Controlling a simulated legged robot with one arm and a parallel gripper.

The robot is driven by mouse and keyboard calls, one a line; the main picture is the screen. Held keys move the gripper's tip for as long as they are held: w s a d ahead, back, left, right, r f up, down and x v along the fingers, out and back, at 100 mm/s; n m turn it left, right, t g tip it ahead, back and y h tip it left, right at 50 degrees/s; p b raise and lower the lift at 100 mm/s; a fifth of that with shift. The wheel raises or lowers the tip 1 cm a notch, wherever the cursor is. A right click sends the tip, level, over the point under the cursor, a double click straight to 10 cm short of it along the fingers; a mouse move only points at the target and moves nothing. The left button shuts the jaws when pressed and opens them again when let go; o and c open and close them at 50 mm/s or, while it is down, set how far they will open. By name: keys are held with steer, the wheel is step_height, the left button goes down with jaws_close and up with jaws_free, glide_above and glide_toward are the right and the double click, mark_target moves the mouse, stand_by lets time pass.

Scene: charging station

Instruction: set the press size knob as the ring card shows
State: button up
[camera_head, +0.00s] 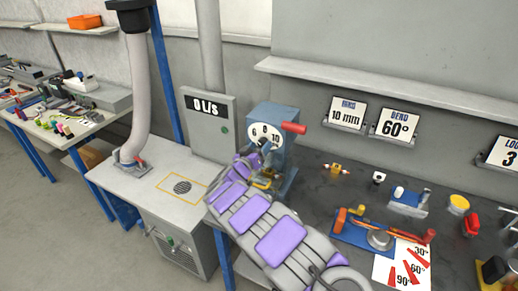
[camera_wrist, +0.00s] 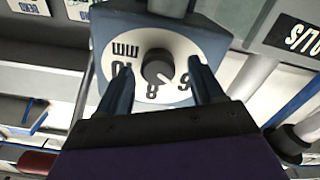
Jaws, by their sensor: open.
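The blue press (camera_head: 284,118) stands at the back left of the dark bench, with a white dial marked 6, 8 and 10. In the wrist view the dial (camera_wrist: 133,88) appears upside down, with its dark round knob (camera_wrist: 157,67) in the middle. The knob's mark seems to lie between 8 and 6, but is too small to be sure. The ring card (camera_head: 346,114) on the back wall reads 10 mm. My gripper (camera_wrist: 159,70) is open and empty in front of the dial, one finger on each side of the knob, with visible gaps. In the head view my arm partly covers the press.
A red handle (camera_head: 294,128) sticks out right of the press. The bend card (camera_head: 394,125) reads 60°. A grey box (camera_head: 210,125) showing 0 L/s stands left of the press. A blue bending jig (camera_head: 361,234) and small parts occupy the bench to the right.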

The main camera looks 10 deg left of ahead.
steer(key=shift+w+d+r, duration=0.1)
steer(key=shift+w, duration=0.25)
steer(key=c, duration=1.1)
